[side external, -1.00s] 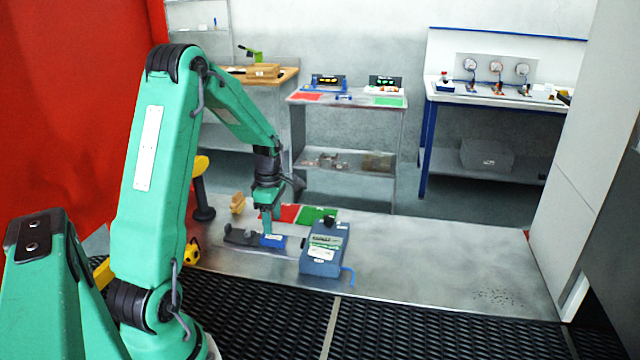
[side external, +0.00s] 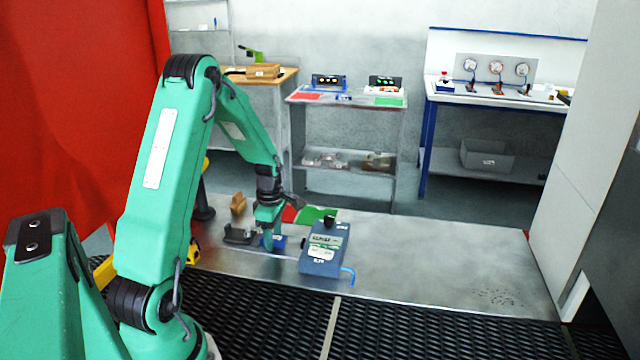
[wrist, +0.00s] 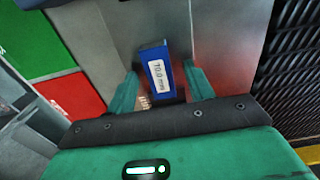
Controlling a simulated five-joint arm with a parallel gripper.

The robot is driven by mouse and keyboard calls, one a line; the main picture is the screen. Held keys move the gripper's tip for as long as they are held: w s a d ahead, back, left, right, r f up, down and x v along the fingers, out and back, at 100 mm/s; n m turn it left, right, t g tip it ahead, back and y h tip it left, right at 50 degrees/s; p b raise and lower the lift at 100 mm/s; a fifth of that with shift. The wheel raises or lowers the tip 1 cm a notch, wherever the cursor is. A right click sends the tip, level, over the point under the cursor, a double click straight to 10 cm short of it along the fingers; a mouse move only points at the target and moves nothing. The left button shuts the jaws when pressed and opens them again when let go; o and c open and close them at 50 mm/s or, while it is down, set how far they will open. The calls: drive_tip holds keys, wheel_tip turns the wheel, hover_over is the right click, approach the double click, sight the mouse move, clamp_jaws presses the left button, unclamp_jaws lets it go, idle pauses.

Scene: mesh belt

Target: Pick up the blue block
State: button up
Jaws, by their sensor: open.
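The blue block (wrist: 152,56) carries a white label reading "10.0 mm" and lies on the metal plate in the wrist view. It also shows in the side view (side external: 280,242), partly hidden behind my gripper. My gripper (wrist: 168,78) is open, with one green finger on each side of the block's near end. The block's far end extends beyond the fingertips. In the side view my gripper (side external: 268,245) points down at the block. Contact between fingers and block cannot be told.
A blue-grey instrument box (side external: 324,248) stands just right of my gripper. A dark grey fixture (side external: 238,235) and a wooden block (side external: 238,204) stand to the left. Red and green patches (side external: 316,214) lie behind. The plate's right part (side external: 440,260) is clear.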

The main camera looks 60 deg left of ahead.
sight(274, 237)
clamp_jaws()
drive_tip(key=shift+r, duration=0.15)
drive_tip(key=shift+r, duration=0.4)
wheel_tip(274, 237, up, 3)
drive_tip(key=shift+r, duration=0.1)
drive_tip(key=w+d+r, duration=0.1)
drive_tip(key=d+r, duration=0.5)
drive_tip(key=d, duration=0.5)
drive_tip(key=shift+w+d+r, duration=0.3)
drive_tip(key=shift+r, duration=0.1)
